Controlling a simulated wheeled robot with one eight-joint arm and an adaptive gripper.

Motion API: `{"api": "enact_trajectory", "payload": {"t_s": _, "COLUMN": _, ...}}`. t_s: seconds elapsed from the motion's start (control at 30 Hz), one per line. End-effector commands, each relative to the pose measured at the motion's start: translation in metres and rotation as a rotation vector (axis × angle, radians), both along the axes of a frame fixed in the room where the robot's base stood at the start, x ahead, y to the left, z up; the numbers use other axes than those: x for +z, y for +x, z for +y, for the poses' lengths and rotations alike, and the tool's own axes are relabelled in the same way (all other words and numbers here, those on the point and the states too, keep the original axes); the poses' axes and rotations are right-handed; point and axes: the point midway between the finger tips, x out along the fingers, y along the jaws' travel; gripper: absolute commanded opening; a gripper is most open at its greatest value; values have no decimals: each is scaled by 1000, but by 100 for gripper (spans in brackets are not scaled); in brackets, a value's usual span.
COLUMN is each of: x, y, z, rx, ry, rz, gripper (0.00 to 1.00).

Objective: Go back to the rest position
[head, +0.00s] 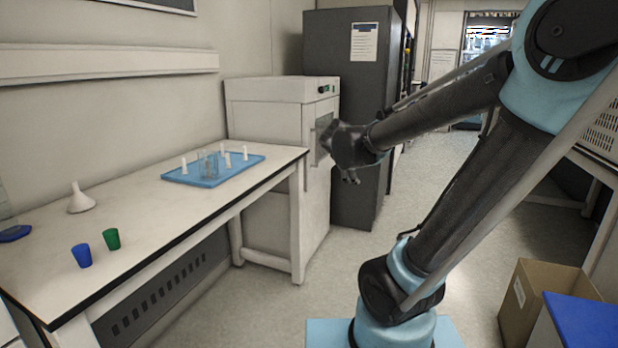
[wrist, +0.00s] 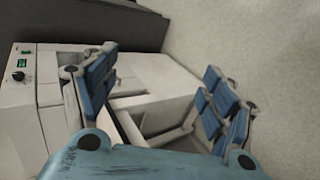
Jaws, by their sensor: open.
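My gripper (head: 350,176) hangs in the air in the head view, past the right end of the bench and in front of the white cabinet (head: 285,100). It holds nothing. In the wrist view the blue-padded fingers of my gripper (wrist: 160,92) stand wide apart, with the white cabinet (wrist: 22,110) behind them. My arm reaches up from its base at the lower right and bends over towards the cabinet. No part of the gripper visibly touches the bench.
The white bench (head: 150,225) carries a blue tray (head: 180,180) with white pegs and clear glassware, a white funnel (head: 80,200), a blue cup (head: 82,256) and a green cup (head: 111,239). A dark tall cabinet (head: 350,90) stands behind. A cardboard box (head: 530,300) is at lower right.

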Motion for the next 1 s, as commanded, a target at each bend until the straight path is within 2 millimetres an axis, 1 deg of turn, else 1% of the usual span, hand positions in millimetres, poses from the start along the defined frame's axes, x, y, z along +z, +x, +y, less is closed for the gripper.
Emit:
{"api": "enact_trajectory", "payload": {"t_s": 0.03, "x": -11, "y": -18, "z": -17, "rx": -68, "ry": 63, "rz": 25, "gripper": 77}}
{"api": "enact_trajectory", "payload": {"t_s": 0.1, "x": -27, "y": -42, "z": -33, "rx": -161, "ry": 155, "rz": 59, "gripper": 77}}
{"api": "enact_trajectory", "payload": {"t_s": 0.17, "x": -41, "y": -64, "z": -44, "rx": -241, "ry": 233, "rz": 88, "gripper": 77}}
{"api": "enact_trajectory", "payload": {"t_s": 0.2, "x": -50, "y": -78, "z": -51, "rx": -294, "ry": 286, "rz": 108, "gripper": 77}}
{"api": "enact_trajectory", "payload": {"t_s": 0.27, "x": -64, "y": -100, "z": -58, "rx": -374, "ry": 362, "rz": 137, "gripper": 77}}
{"api": "enact_trajectory", "payload": {"t_s": 0.3, "x": -72, "y": -115, "z": -62, "rx": -427, "ry": 413, "rz": 155, "gripper": 77}}
{"api": "enact_trajectory", "payload": {"t_s": 0.37, "x": -86, "y": -137, "z": -65, "rx": -506, "ry": 487, "rz": 183, "gripper": 77}}
{"api": "enact_trajectory", "payload": {"t_s": 0.4, "x": -94, "y": -152, "z": -67, "rx": -561, "ry": 537, "rz": 202, "gripper": 77}}
{"api": "enact_trajectory", "payload": {"t_s": 0.47, "x": -107, "y": -174, "z": -67, "rx": -641, "ry": 611, "rz": 230, "gripper": 77}}
{"api": "enact_trajectory", "payload": {"t_s": 0.5, "x": -115, "y": -187, "z": -66, "rx": -693, "ry": 659, "rz": 248, "gripper": 77}}
{"api": "enact_trajectory", "payload": {"t_s": 0.6, "x": -133, "y": -219, "z": -60, "rx": -814, "ry": 769, "rz": 293, "gripper": 77}}
{"api": "enact_trajectory", "payload": {"t_s": 0.7, "x": -147, "y": -243, "z": -52, "rx": -911, "ry": 860, "rz": 330, "gripper": 77}}
{"api": "enact_trajectory", "payload": {"t_s": 0.8, "x": -155, "y": -258, "z": -45, "rx": -976, "ry": 920, "rz": 357, "gripper": 77}}
{"api": "enact_trajectory", "payload": {"t_s": 0.9, "x": -159, "y": -266, "z": -41, "rx": -1012, "ry": 953, "rz": 374, "gripper": 77}}
{"api": "enact_trajectory", "payload": {"t_s": 1.0, "x": -160, "y": -268, "z": -39, "rx": -1021, "ry": 961, "rz": 378, "gripper": 77}}
